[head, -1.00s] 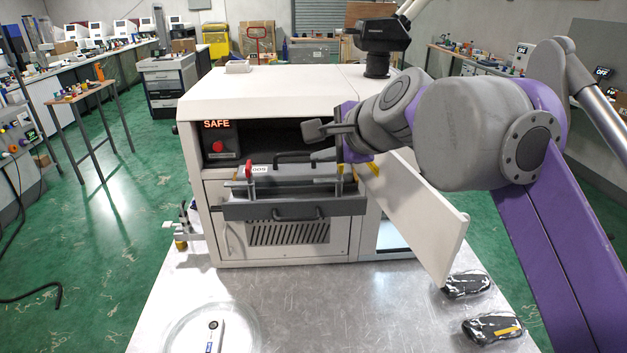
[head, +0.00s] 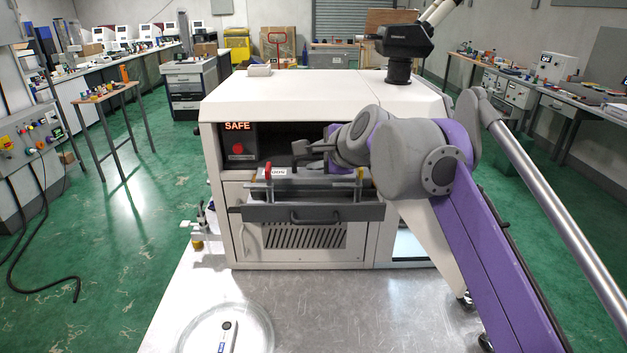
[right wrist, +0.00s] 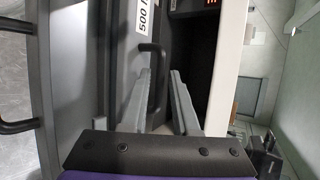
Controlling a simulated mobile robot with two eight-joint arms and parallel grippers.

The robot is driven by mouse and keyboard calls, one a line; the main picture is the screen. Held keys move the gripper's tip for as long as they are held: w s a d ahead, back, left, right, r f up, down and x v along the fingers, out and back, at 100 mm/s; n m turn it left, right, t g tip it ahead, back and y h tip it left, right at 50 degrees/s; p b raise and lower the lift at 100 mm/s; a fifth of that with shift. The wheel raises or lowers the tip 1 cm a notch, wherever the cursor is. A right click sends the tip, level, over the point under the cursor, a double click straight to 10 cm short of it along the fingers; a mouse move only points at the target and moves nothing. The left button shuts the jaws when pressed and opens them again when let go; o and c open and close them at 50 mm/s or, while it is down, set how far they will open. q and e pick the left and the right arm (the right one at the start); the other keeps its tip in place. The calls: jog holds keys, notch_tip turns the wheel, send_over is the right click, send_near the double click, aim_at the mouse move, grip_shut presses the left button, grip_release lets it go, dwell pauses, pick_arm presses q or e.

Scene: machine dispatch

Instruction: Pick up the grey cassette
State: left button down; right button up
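The grey cassette (head: 320,184) lies in the drawer (head: 350,213) at the front of the white machine, with a white label and a dark handle along its top. In the right wrist view the cassette (right wrist: 118,60) shows its label and its black handle (right wrist: 160,62). My right gripper (head: 306,150) is over the cassette, just in front of the machine's dark opening. In the right wrist view its two fingers (right wrist: 162,76) are apart; the handle shows near the left finger and partly between them. Whether they touch it I cannot tell. My left gripper is out of view.
Red-topped (head: 268,171) and yellow clamps stand at the drawer's ends. The machine's sign (head: 238,126) reads SAFE. A white door panel (head: 425,228) stands open at the right, partly behind my arm.

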jog(key=shift+s, duration=0.1)
grip_shut()
dwell(1.2)
